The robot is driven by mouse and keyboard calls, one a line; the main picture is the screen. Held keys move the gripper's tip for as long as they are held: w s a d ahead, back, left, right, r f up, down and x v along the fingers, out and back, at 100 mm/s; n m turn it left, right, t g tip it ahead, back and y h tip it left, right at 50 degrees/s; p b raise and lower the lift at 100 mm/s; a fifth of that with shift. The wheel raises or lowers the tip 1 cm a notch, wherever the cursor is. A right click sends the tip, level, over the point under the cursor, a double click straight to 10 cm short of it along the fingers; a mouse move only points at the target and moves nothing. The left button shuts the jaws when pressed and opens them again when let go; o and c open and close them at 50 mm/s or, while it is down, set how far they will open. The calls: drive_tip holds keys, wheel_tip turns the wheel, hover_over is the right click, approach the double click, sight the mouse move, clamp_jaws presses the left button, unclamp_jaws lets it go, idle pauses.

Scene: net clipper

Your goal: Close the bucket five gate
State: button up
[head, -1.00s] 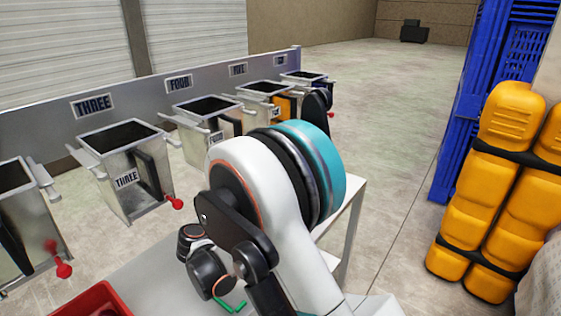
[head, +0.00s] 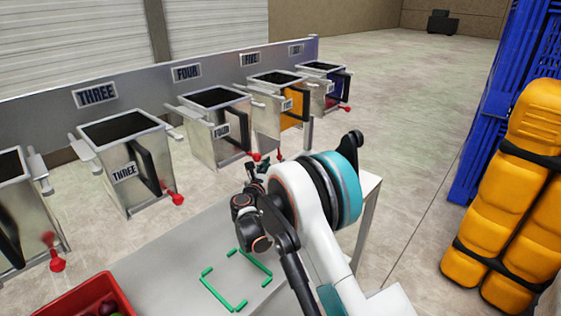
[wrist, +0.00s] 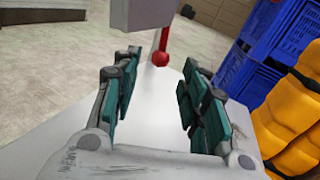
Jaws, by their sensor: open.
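Bucket five (head: 266,122) is a metal bucket with an orange gate panel (head: 292,108) on its right side, below the FIVE plate (head: 250,59). A red-knobbed lever (head: 280,157) hangs below it. My gripper (head: 259,168) is in front of and below buckets four and five, partly hidden by my arm. In the wrist view my gripper (wrist: 158,80) is open and empty. A red ball knob on a red rod (wrist: 160,58) shows ahead between the fingertips, under a pale grey block (wrist: 140,12). I cannot tell whether the fingers touch the knob.
Bucket four (head: 213,130) and bucket three (head: 125,160) stand left, with red-knobbed levers. A bucket with a blue panel (head: 325,88) stands right. The grey table (head: 185,258) bears green corner marks and a red crate (head: 60,312). Blue crates (head: 490,130) and orange padding (head: 510,200) stand far right.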

sight(279, 159)
drive_tip(key=b+x, duration=0.1)
drive_tip(key=x, duration=0.5)
drive_tip(key=shift+w, duration=0.2)
clamp_jaws()
